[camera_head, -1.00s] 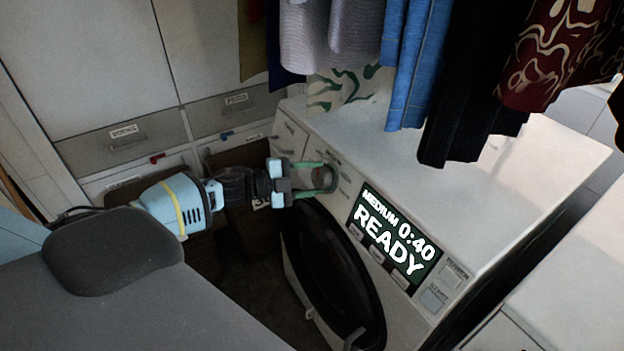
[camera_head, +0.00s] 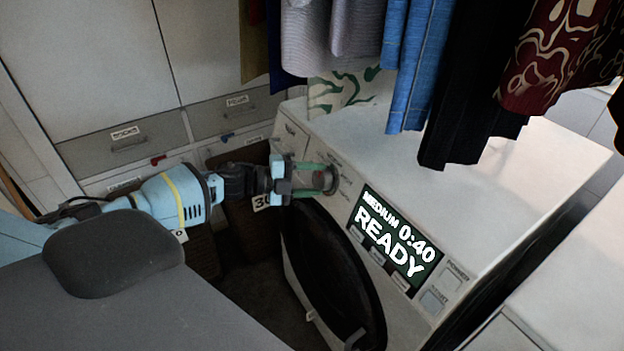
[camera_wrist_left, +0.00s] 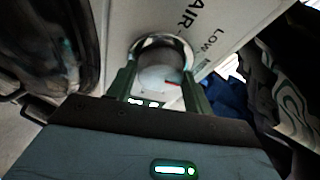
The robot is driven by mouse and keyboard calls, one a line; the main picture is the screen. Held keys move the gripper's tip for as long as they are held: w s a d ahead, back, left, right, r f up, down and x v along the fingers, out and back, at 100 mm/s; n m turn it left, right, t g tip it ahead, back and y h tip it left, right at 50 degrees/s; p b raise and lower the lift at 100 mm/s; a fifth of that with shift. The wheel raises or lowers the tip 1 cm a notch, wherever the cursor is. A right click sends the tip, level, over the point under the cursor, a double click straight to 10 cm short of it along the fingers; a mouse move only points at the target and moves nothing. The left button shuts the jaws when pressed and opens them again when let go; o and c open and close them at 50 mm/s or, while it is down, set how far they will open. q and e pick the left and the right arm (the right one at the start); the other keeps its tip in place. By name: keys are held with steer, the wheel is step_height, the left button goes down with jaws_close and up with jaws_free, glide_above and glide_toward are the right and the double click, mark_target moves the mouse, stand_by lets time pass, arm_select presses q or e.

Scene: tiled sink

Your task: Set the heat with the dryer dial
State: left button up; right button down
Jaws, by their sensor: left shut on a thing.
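The dryer (camera_head: 450,175) is a white machine with a dark round door. Its screen (camera_head: 395,238) reads "MEDIUM 0:40 READY". The heat dial (camera_wrist_left: 161,76) is a round silver knob with a red mark in the left wrist view; the words "AIR" and "LOW" are printed beside it. My left gripper (camera_head: 325,180) is at the left end of the dryer's panel, with green fingers shut on the dial, one on each side (camera_wrist_left: 161,88). The fingers partly hide the dial in the head view. My right gripper is not in view.
Clothes (camera_head: 420,80) hang low over the dryer top. Drawers with labels (camera_head: 125,143) stand behind my left arm. The dark dryer door (camera_head: 335,270) lies just below the gripper. Power and start buttons (camera_head: 445,290) are at the panel's right end.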

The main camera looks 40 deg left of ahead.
arm_select(q)
steer(key=o, duration=1)
steer(key=shift+v, duration=3.95)
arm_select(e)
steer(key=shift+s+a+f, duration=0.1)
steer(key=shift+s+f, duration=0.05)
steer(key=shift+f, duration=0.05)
arm_select(q)
steer(key=shift+d, duration=0.1)
